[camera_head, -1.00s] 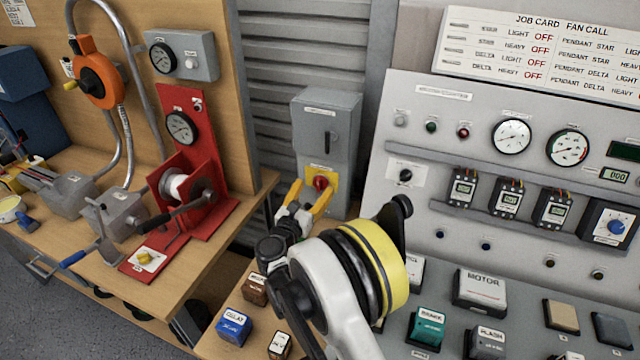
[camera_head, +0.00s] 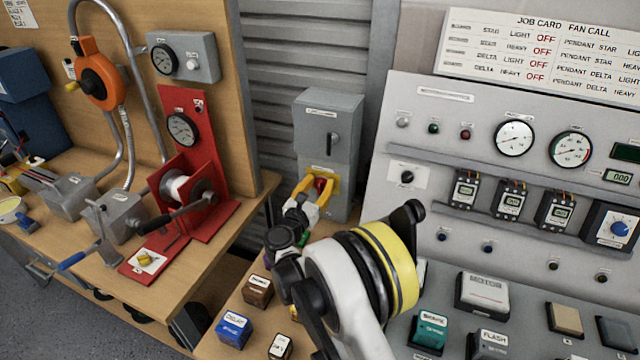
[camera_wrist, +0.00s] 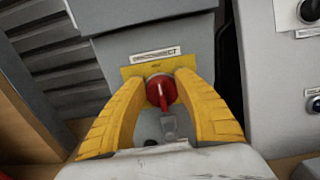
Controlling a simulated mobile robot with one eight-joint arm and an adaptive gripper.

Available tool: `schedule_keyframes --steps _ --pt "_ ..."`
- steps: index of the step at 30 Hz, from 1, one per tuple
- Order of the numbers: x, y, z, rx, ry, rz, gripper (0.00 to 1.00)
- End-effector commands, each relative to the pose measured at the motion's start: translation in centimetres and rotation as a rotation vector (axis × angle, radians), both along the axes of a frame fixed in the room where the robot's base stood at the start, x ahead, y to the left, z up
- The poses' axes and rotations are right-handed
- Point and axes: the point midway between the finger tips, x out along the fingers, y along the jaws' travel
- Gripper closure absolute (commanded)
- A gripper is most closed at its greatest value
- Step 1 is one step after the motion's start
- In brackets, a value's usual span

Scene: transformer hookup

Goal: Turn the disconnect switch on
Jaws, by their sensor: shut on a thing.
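The disconnect switch is a red rotary knob (camera_wrist: 160,91) on a yellow plate (camera_wrist: 140,69) under a label, low on the front of a grey box (camera_head: 326,130). In the wrist view its red handle bar stands close to upright. My gripper (camera_wrist: 160,95) has its yellow fingers on both sides of the knob, closed on it. In the head view the gripper (camera_head: 319,187) reaches the yellow plate, and its fingers hide most of the knob.
A control panel (camera_head: 440,120) with gauges and buttons stands right of the box. A red winch stand (camera_head: 190,130) is on the wooden bench to the left. Several labelled blocks, including a blue one (camera_head: 233,328), sit in front below my arm.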

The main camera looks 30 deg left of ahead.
Motion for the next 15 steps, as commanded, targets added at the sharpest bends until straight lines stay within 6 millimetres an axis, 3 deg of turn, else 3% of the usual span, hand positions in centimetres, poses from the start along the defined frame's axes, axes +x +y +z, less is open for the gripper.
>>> schedule_keyframes --steps 8,15 --pt "0.05 -0.09 -0.09 0.053 0.006 0.0 0.93" --pt "0.09 -0.33 -0.22 0.206 0.023 -0.001 0.93"
